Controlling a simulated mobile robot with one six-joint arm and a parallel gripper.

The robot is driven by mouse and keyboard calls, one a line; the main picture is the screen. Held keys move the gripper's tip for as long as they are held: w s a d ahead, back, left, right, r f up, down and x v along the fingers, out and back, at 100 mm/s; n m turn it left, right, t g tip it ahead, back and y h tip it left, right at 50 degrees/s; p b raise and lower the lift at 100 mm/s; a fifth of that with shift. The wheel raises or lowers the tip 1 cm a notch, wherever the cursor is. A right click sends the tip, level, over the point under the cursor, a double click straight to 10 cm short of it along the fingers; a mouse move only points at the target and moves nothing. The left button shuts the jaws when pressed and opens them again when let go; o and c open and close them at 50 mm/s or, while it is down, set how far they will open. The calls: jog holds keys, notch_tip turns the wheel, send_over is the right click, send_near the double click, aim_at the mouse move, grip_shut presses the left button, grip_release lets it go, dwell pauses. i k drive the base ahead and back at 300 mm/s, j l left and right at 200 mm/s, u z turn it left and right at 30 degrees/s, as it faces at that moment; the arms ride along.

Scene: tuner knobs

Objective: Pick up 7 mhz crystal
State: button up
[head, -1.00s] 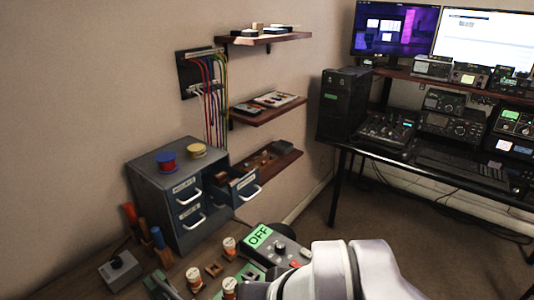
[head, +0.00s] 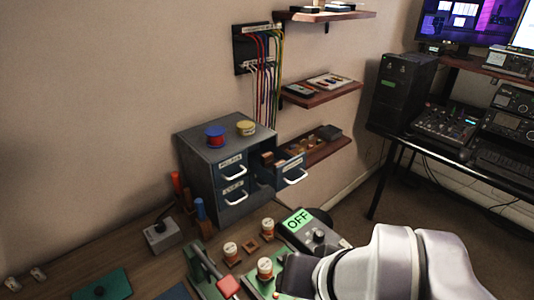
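I cannot pick out the 7 mhz crystal for sure. Small parts lie on a white tray (head: 328,80) on the middle wall shelf, and others sit on the lowest shelf (head: 318,152); both are too small to identify. A grey drawer cabinet (head: 197,165) stands on the bench, with one drawer (head: 291,171) at its right pulled open and brownish contents partly showing. My gripper (head: 294,276) is low in the head view, dark and partly hidden by my pale arm, over the bench's front right near a coil. Its fingertips are not clear.
On the bench are several copper-wound coils (head: 231,252), a box reading OFF (head: 318,238), a grey switch box (head: 163,233), upright screwdriver-like handles (head: 199,209) and a green board (head: 103,284). Coloured cables (head: 266,65) hang on the wall. A desk with radios (head: 446,124) stands right.

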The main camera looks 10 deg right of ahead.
aim_at(267, 159)
jog(key=i+l+u, duration=0.2)
jog(key=l+u, duration=0.15)
jog(key=l, duration=0.3)
jog(key=i+l+u, duration=0.1)
jog(key=l+u, duration=0.2)
jog(key=l, duration=0.35)
jog(key=l+u, duration=0.35)
jog(key=l, duration=0.3)
jog(key=i+l, duration=0.05)
